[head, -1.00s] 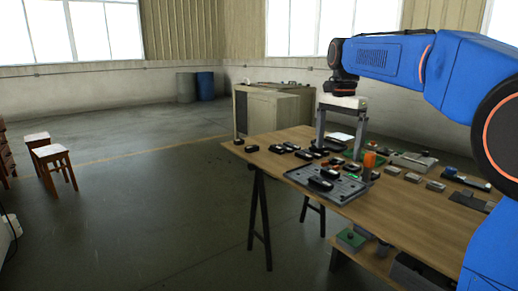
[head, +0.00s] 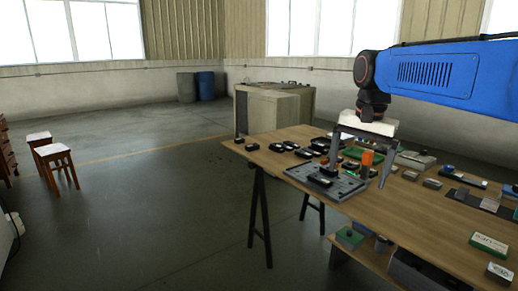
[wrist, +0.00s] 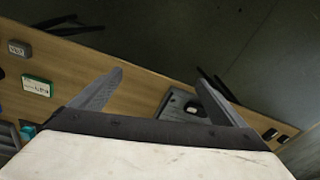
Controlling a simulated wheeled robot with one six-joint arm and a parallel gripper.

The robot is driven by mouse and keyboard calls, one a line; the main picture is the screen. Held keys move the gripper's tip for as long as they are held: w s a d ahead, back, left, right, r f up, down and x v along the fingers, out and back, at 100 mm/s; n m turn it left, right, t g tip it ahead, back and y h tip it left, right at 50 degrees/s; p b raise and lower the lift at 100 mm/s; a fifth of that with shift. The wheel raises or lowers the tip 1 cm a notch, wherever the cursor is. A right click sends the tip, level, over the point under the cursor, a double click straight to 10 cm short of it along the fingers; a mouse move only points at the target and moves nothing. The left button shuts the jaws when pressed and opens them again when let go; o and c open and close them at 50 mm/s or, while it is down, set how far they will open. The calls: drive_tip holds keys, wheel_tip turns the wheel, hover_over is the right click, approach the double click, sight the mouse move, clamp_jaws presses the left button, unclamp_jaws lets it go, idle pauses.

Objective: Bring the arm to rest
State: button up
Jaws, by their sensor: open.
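My gripper (head: 360,166) hangs from my blue arm over the table in the head view, its two long grey fingers wide apart and pointing down. Nothing is between the fingers. In the wrist view the open fingers (wrist: 162,85) reach out from the pale gripper body, with the table and dark floor beyond. The wooden table (head: 408,215) stands on dark trestle legs. A grey tray (head: 345,190) with dark items on it lies near the table's front edge, below and behind the fingers. It also shows between the fingers in the wrist view (wrist: 172,104).
An orange cylinder (head: 367,158) stands close behind the gripper. Several small dark parts lie along the table's far left. Boxes (head: 489,243) lie at the near right. A beige cabinet (head: 262,112) stands behind the table. Two stools (head: 57,161) stand far left; the floor between is clear.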

drive_tip(key=s+d+f+n+t, duration=0.3)
drive_tip(key=s+f+n, duration=0.4)
drive_tip(key=s+f, duration=1.2)
drive_tip(key=s, duration=0.4)
drive_tip(key=shift+s+d+f+n, duration=0.15)
drive_tip(key=shift+s+f+n, duration=0.05)
drive_tip(key=shift+f+n, duration=0.1)
